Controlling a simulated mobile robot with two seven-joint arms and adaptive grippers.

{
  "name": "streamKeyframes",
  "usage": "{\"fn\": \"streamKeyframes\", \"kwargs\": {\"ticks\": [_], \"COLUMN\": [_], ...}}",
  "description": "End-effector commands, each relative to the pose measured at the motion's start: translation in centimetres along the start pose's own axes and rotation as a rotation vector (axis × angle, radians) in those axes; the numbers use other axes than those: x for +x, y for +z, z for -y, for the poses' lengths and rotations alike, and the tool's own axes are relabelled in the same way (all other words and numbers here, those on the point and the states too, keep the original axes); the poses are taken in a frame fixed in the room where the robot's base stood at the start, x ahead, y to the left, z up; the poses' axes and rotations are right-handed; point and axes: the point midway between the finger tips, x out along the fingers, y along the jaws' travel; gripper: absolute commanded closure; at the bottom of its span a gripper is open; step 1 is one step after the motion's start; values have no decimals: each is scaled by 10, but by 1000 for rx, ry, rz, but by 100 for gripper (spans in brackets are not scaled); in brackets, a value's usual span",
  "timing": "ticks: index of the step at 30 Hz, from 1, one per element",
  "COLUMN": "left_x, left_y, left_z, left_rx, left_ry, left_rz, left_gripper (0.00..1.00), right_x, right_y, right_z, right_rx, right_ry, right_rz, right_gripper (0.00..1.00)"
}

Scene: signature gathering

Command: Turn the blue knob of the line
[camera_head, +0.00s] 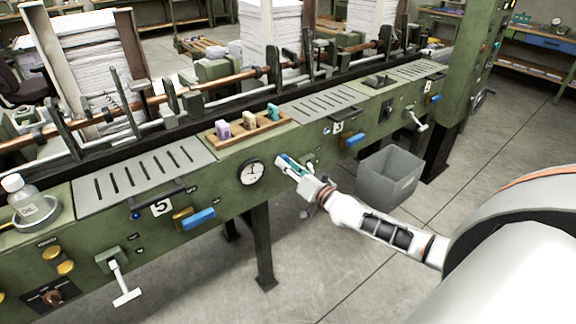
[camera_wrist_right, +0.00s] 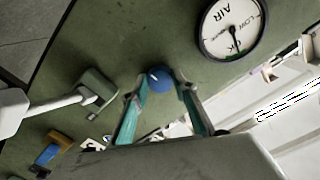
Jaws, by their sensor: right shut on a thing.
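The blue knob (camera_wrist_right: 158,79) is a small round ball on the green front panel of the machine. In the right wrist view it sits between the two teal fingertips of my right gripper (camera_wrist_right: 163,84), which is shut on it. In the head view my right gripper (camera_head: 284,163) reaches the panel just right of the air gauge (camera_head: 251,172). The knob is mostly hidden there behind the fingers. The gauge also shows in the wrist view (camera_wrist_right: 233,27), right of the knob. My left gripper is not in view.
A lever with a white handle (camera_wrist_right: 55,103) is left of the knob in the wrist view. A grey bin (camera_head: 388,178) stands on the floor right of my gripper. A wooden tray (camera_head: 237,140) with coloured blocks lies above. A blue handle (camera_head: 198,219) sticks out left of the gauge.

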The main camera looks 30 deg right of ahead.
Motion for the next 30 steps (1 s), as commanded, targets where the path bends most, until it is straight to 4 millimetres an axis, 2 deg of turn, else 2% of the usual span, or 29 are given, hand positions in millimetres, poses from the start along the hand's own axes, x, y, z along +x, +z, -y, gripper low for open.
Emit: {"fn": "streamKeyframes", "kwargs": {"ticks": [2, 3, 4, 5, 18, 23, 30], "left_x": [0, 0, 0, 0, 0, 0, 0], "left_y": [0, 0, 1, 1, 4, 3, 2], "left_z": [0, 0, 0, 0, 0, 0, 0], "left_rx": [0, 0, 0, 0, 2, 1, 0], "left_ry": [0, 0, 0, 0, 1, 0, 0], "left_rz": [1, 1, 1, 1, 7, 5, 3], "left_gripper": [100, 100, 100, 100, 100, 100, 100], "right_x": [0, 0, 0, 0, -6, -26, -68], "right_y": [1, 1, 1, 1, 1, 2, 2], "right_z": [0, 0, 0, 0, 0, 0, -1], "right_rx": [0, 0, 0, -1, -1, 0, -1], "right_ry": [0, 0, 0, 0, 0, 0, 1], "right_rz": [1, 1, 1, 1, 2, 3, 4], "right_gripper": [94, 65, 57, 55, 55, 55, 55]}}
